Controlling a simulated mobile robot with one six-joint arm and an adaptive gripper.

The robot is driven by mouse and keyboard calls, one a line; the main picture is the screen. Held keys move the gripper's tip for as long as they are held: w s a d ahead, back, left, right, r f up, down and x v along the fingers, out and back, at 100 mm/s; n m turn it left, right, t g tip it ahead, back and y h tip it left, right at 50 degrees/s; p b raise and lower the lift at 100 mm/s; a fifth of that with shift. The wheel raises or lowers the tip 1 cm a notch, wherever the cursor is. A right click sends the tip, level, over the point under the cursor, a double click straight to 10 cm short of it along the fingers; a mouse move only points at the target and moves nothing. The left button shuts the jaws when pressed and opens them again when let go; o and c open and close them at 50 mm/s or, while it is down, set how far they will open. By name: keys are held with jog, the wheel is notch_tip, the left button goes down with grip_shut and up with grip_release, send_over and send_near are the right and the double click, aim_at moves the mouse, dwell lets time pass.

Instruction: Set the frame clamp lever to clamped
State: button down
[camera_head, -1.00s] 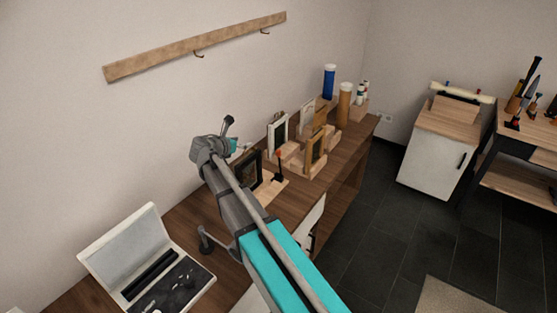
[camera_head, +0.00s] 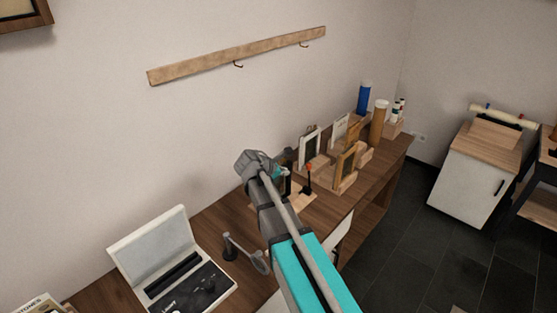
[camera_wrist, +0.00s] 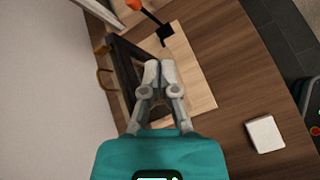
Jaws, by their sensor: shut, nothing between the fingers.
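The clamp lever (camera_head: 308,182) is a short black stick with an orange-red knob, standing on a light wooden board (camera_head: 297,202) on the desk. In the wrist view the lever (camera_wrist: 151,18) leans from its black base toward the top left, its knob at the picture's top edge. A dark picture frame (camera_wrist: 124,62) stands beside it on the board (camera_wrist: 194,66). My gripper (camera_wrist: 159,66) is shut and empty, over the dark frame and board, apart from the lever. In the head view my arm hides most of that frame and the gripper's fingertips.
Other frames on wooden stands (camera_head: 346,168) are behind the lever along the desk. An open white case (camera_head: 165,262) and a small dark stand with a ring (camera_head: 243,250) are at the near left. A white square block (camera_wrist: 265,134) lies on clear desk in the wrist view.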

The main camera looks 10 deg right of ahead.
jog(key=s+a+f+m+g+y, duration=0.1)
jog(key=s+f+m+g+y, duration=0.1)
jog(key=s+m, duration=0.7)
jog(key=s+a+f+m+g+y, duration=0.1)
jog(key=s+f+m+g+y, duration=0.2)
jog(key=s+m, duration=0.7)
jog(key=shift+s+f+g+y, duration=0.3)
jog(key=shift+s+f+y, duration=0.95)
jog(key=shift+s+y, duration=0.8)
